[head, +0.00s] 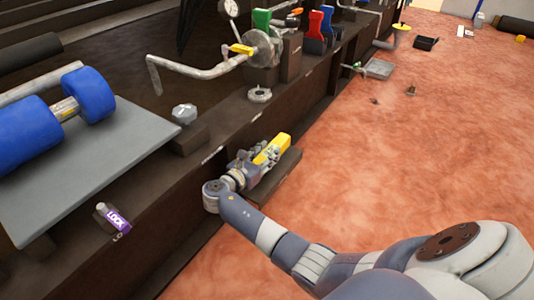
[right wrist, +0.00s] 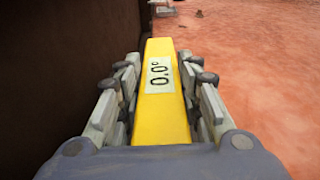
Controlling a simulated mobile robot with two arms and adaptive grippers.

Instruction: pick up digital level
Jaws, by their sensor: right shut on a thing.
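The digital level is a yellow bar with a pale display reading 0.0°. In the right wrist view the digital level (right wrist: 161,110) lies lengthwise between the two fingers of my right gripper (right wrist: 160,95), which is shut on it. In the head view the yellow level (head: 272,148) sticks out past my right gripper (head: 248,162), low beside the dark bench front and over a dark ledge. I cannot tell whether it touches the ledge. The gripper hides the near part of the level. My left gripper is not in view.
The dark ledge (head: 280,178) juts from the bench. On the bench are a grey plate (head: 100,160) with a blue roller (head: 85,95), a purple lock tag (head: 117,218), a bent metal pipe with a yellow handle (head: 241,49) and a grey ring (head: 260,95). The reddish floor (head: 420,150) at right is mostly open.

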